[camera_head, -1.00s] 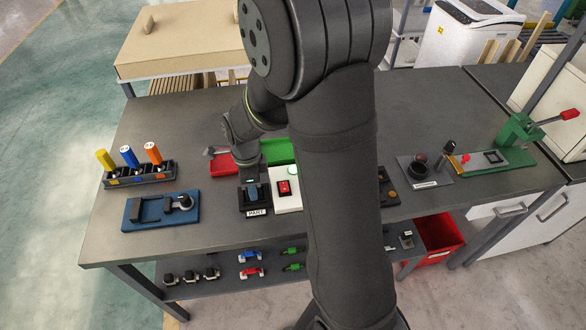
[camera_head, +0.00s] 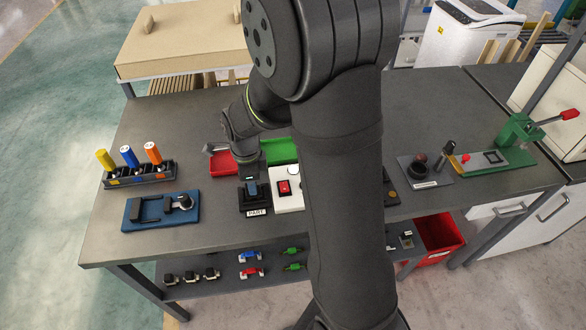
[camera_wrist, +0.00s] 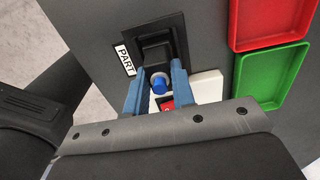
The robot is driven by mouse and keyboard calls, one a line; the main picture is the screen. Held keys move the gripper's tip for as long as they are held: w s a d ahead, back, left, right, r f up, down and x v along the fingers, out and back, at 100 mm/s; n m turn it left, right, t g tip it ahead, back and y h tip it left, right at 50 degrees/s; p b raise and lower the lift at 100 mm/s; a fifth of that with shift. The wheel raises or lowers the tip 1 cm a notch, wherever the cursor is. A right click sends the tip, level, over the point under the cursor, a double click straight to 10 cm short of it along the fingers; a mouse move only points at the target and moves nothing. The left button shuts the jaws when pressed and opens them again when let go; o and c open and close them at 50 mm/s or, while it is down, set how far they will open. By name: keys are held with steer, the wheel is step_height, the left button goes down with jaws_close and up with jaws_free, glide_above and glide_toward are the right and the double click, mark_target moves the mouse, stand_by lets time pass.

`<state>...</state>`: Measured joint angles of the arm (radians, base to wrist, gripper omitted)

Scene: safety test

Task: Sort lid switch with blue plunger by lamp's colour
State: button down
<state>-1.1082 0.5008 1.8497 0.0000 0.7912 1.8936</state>
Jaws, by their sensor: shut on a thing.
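The lid switch (camera_wrist: 156,52) is a dark block with a blue plunger (camera_wrist: 158,84), between my blue fingers in the wrist view. My gripper (camera_wrist: 156,74) is shut on it, over the black holder (camera_wrist: 183,50) labelled PART; I cannot tell whether the switch is clear of the holder. In the head view my gripper (camera_head: 252,184) is over the same holder (camera_head: 256,204). Beside it is a white box (camera_head: 288,203) with a red button (camera_head: 284,187) and a pale, unlit-looking lamp (camera_head: 293,171). A red tray (camera_head: 222,165) and a green tray (camera_head: 280,151) lie behind.
A rack (camera_head: 140,178) with yellow, blue and orange cylinders and a blue fixture (camera_head: 160,212) stand left. A dark panel (camera_head: 424,172) and a green lever press (camera_head: 520,132) stand right. My arm hides mid-table. Bare table lies at the front left.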

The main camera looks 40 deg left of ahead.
steer(key=shift+r, duration=2.7)
steer(key=w+a, duration=0.4)
steer(key=w, duration=1.3)
steer(key=shift+w+a+f, duration=0.1)
steer(key=shift+w+f, duration=0.05)
steer(key=shift+f, duration=1.15)
steer(key=shift+w+a+f, duration=0.1)
steer(key=shift+f, duration=1.15)
steer(key=shift+f, duration=0.9)
steer(key=c, duration=1.1)
jaws_free()
steer(key=shift+c, duration=0.2)
